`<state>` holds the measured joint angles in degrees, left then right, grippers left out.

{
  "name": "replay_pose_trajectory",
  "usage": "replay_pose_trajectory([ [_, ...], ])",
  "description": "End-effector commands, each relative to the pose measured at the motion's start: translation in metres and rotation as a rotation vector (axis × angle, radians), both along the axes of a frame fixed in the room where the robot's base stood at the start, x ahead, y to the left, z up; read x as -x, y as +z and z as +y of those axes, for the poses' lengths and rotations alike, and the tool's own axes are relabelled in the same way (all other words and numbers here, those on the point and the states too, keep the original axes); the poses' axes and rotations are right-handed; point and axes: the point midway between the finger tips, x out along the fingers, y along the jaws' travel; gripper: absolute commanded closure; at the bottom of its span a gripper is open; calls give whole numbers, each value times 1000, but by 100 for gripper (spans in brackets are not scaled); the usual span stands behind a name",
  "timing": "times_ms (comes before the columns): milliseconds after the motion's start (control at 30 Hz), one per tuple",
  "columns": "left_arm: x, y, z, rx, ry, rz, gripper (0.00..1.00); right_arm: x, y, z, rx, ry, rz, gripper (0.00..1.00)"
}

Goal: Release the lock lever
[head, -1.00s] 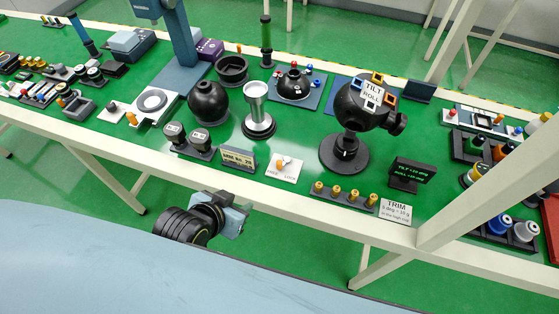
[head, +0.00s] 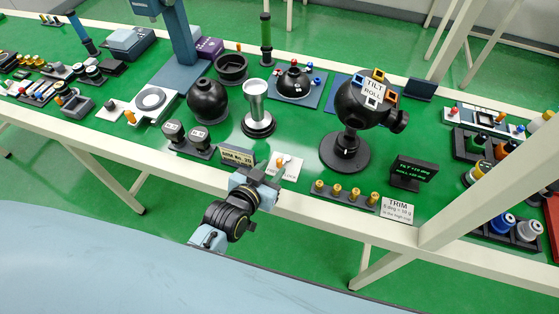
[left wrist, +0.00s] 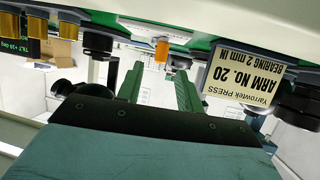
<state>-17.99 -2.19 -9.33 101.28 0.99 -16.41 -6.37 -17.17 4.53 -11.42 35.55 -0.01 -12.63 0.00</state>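The lock lever (head: 280,162) has an orange tip and sits on a small white plate (head: 293,168) lettered FREE and LOCK, near the bench's front edge. My left gripper (head: 262,174) is just in front of this plate and hides part of it. In the left wrist view the two fingers (left wrist: 158,88) are apart with nothing between them. The orange lever tip (left wrist: 162,50) shows beyond them, above the gap in the picture, apart from both fingers. I cannot tell which way the lever points. My right gripper is not in view.
A sign reading ARM No. 20 (left wrist: 246,75) stands close beside the left gripper; it also shows in the head view (head: 237,157). Brass weights (head: 337,192) on a rack stand to the right. A black ball on a stand (head: 345,150) is behind them.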

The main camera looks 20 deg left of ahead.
Motion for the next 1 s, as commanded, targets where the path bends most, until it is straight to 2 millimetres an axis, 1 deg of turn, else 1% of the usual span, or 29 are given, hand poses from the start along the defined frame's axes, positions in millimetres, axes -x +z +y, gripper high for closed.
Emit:
replay_pose_trajectory([
  [33, -11, -5, -2, 1, 0, -2, 63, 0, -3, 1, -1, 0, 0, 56],
  [100, -22, -10, -4, 1, 0, -1, 63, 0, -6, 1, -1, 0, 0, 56],
  [200, -36, -16, -7, 0, 0, -1, 63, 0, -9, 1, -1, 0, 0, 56],
  [300, -46, -20, -9, 0, 0, -1, 63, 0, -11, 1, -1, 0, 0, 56],
  [467, -53, -22, -10, 0, 0, -1, 63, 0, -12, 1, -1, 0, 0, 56],
  [700, -53, -22, -10, 0, 0, 0, 63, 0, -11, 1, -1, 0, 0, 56],
  [733, -53, -22, -10, 0, 0, 0, 65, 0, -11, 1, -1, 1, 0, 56],
  [767, -53, -22, -10, 0, 0, 0, 69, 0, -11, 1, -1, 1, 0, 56],
  [1000, -53, -22, -10, -1, 0, 0, 100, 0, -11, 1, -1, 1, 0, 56],
])
